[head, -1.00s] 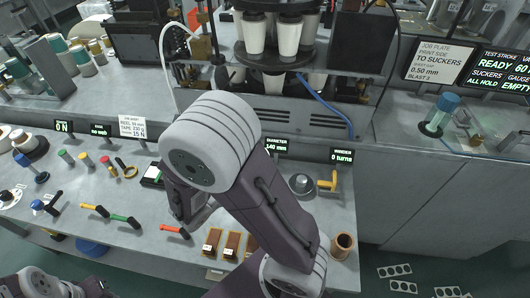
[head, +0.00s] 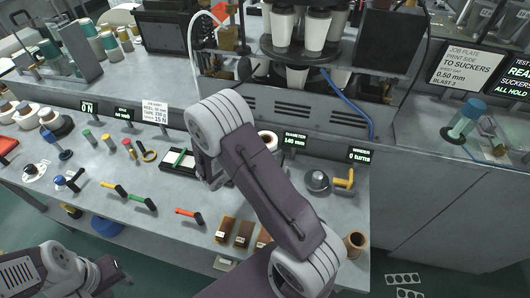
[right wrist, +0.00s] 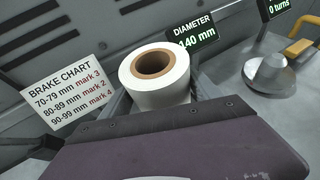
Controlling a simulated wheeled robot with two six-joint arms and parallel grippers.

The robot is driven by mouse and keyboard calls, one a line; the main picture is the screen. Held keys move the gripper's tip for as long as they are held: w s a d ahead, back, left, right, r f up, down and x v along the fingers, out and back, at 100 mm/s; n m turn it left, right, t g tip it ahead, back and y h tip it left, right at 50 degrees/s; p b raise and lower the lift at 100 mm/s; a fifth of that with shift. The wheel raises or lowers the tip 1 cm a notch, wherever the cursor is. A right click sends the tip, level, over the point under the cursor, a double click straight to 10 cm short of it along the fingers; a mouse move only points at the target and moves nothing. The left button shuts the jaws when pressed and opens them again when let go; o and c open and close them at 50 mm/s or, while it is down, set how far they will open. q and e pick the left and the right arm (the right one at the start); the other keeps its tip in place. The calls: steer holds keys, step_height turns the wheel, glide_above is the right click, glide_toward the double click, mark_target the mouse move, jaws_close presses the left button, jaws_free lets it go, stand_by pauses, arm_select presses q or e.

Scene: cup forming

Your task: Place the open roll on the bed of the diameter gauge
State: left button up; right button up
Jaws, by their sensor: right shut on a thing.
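The open roll (right wrist: 179,86), white with a brown core, stands close in front of my right wrist camera. My right gripper (right wrist: 162,97) is shut on it, with a grey finger showing on each side. In the head view the roll (head: 268,140) shows partly behind my right arm, and the right gripper is hidden there. The diameter gauge's display (head: 295,140) reads 140 mm and stands just behind and right of the roll. The gauge bed is hidden, so I cannot tell whether the roll touches it. My left arm shows at the bottom left, its gripper out of view.
The winder (head: 318,181) with its yellow crank (head: 344,179) stands right of the roll. A brake chart card (right wrist: 70,93) is left of it. A black tray with a green bar (head: 180,160) and several coloured-handled tools lie further left. A brown tube (head: 355,244) stands at the front right.

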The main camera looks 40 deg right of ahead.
step_height(320, 180, down, 2)
steer(key=shift+w+d+f, duration=0.1)
steer(key=shift+f, duration=0.1)
steer(key=shift+f, duration=0.15)
steer(key=o, duration=1.5)
steer(key=shift+r, duration=0.35)
steer(key=v, duration=1.2)
